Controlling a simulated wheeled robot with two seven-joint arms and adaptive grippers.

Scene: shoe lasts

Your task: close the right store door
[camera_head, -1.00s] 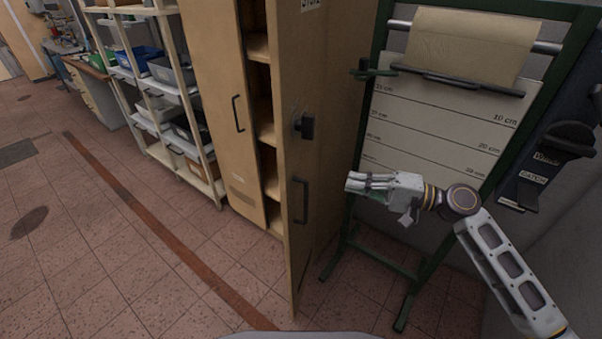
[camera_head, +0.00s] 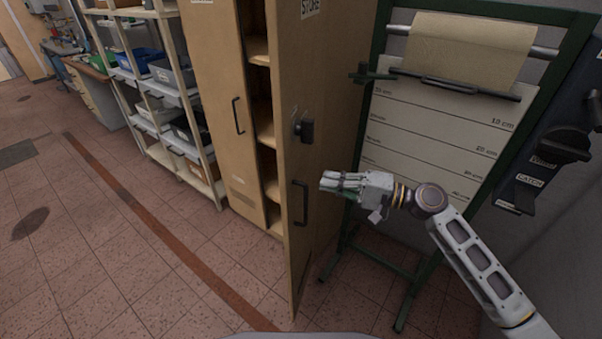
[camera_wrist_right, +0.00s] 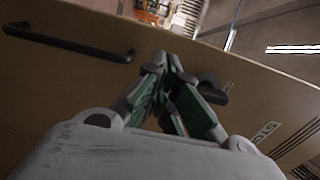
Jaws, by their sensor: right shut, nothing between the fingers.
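The right store door (camera_head: 299,207) is a tan panel standing partly open, with its edge toward me and shelves showing behind it. It bears a "STORE" label, a dark knob (camera_head: 304,128) and a dark bar handle (camera_head: 299,203). My right gripper (camera_head: 323,184) is shut and empty, just right of the door's handle side. In the right wrist view the gripper (camera_wrist_right: 170,66) points at the tan door panel (camera_wrist_right: 60,85), with the bar handle (camera_wrist_right: 75,42) at upper left and the knob (camera_wrist_right: 212,90) just right of the fingers. I cannot tell whether it touches the door. My left gripper is not in view.
The left store door (camera_head: 225,90) looks shut, with its own handle. A green-framed stand (camera_head: 350,230) with a paper roll (camera_head: 470,48) and a marked board is close behind my right arm. White shelving with bins (camera_head: 165,130) stands left. The tiled floor (camera_head: 130,260) in front is clear.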

